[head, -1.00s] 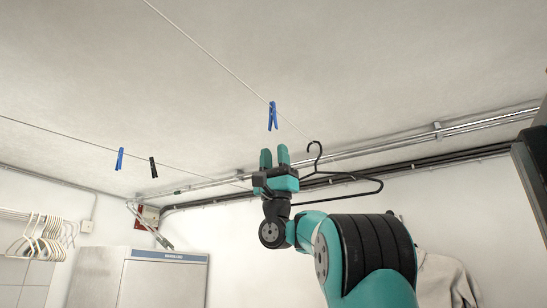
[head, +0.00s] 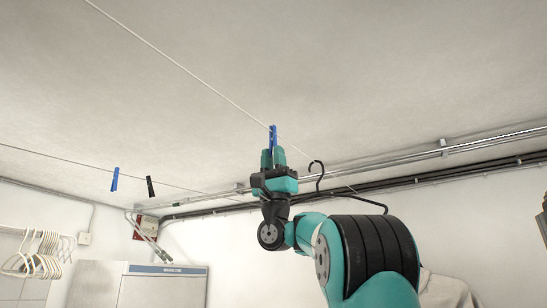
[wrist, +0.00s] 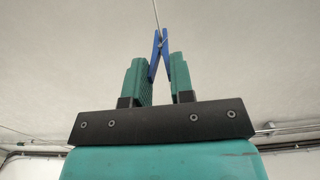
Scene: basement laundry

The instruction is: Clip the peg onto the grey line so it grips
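A blue peg (head: 272,137) sits upright on the thin pale line (head: 190,72) that crosses the ceiling. In the wrist view the peg (wrist: 160,58) has its top at the line (wrist: 156,14) and its legs spread downward between my fingers. My gripper (head: 273,158) points up from below, around the legs. In the wrist view my gripper (wrist: 160,66) looks open, the left finger very close to or touching one leg and the right finger close to the other. The legs do not look squeezed together. Their lower ends are partly hidden in the head view.
A second line (head: 60,159) at the left carries another blue peg (head: 115,179) and a black peg (head: 150,187). A black hanger (head: 318,172) hangs just right of my gripper. Metal pipes (head: 400,158) run along the wall top. White hangers (head: 38,255) hang at far left.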

